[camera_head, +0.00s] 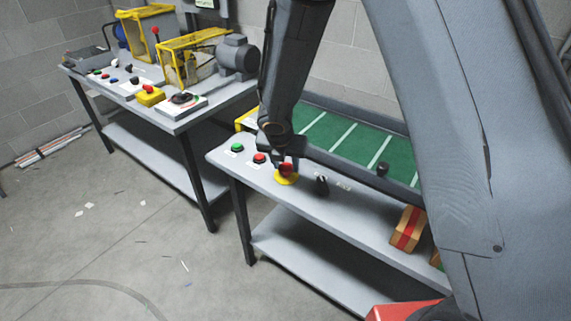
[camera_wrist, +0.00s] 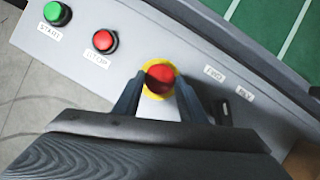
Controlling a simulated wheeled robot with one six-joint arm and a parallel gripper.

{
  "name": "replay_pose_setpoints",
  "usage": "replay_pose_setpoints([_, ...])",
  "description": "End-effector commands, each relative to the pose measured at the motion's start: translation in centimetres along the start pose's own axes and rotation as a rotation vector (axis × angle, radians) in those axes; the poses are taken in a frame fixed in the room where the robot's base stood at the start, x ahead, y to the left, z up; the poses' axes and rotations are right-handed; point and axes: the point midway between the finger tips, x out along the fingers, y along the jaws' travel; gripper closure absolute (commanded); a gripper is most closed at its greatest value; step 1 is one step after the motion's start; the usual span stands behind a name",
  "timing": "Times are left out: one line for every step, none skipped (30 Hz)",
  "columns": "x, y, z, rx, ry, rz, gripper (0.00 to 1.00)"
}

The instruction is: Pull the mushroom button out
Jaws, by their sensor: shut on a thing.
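The red mushroom button (camera_head: 286,168) sits on a round yellow base (camera_head: 285,179) near the front edge of the conveyor table. In the wrist view the red mushroom button (camera_wrist: 159,78) lies between my two fingers, with its yellow base (camera_wrist: 155,96) showing around it. My gripper (camera_wrist: 157,92) is shut on the button from both sides. In the head view my gripper (camera_head: 284,165) is over the button, and its fingers are partly hidden by my arm. Whether the button is in or out cannot be told.
A green START button (camera_wrist: 57,13) and a red STOP button (camera_wrist: 105,41) stand left of the mushroom button. A black FWD/REV switch (camera_head: 321,186) stands right of it. A green conveyor belt (camera_head: 345,138) runs behind. Another bench (camera_head: 185,122) with machines stands at the left.

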Motion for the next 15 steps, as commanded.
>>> replay_pose_setpoints([-0.53, 0.03, 0.16, 0.0, 0.0, 0.001, 1.0])
replay_pose_setpoints([-0.61, 0.04, 0.21, 0.0, -0.001, 0.001, 1.0])
replay_pose_setpoints([-0.66, 0.05, 0.26, 0.0, -0.001, 0.001, 1.0])
replay_pose_setpoints([-0.65, 0.06, 0.27, 0.0, -0.001, 0.001, 1.0])
replay_pose_setpoints([-0.62, 0.06, 0.29, 0.0, -0.001, 0.001, 1.0])
replay_pose_setpoints([-0.57, 0.07, 0.3, 0.0, -0.002, 0.001, 1.0])
replay_pose_setpoints([-0.56, 0.07, 0.31, 0.0, -0.002, 0.002, 1.0])
replay_pose_setpoints([-0.55, 0.07, 0.32, 0.0, -0.002, 0.002, 1.0])
replay_pose_setpoints([-0.55, 0.07, 0.33, 0.0, -0.002, 0.002, 1.0])
replay_pose_setpoints([-0.55, 0.07, 0.34, 0.001, -0.002, 0.002, 1.0])
replay_pose_setpoints([-0.55, 0.07, 0.35, 0.001, -0.003, 0.002, 1.0])
replay_pose_setpoints([-0.55, 0.07, 0.36, 0.001, -0.003, 0.002, 0.57])
replay_pose_setpoints([-0.54, 0.06, 0.36, 0.001, -0.002, 0.002, 0.52])
replay_pose_setpoints([-0.54, 0.05, 0.35, 0.001, -0.002, 0.001, 0.47])
replay_pose_setpoints([-0.52, 0.04, 0.33, 0.001, -0.002, 0.001, 0.44])
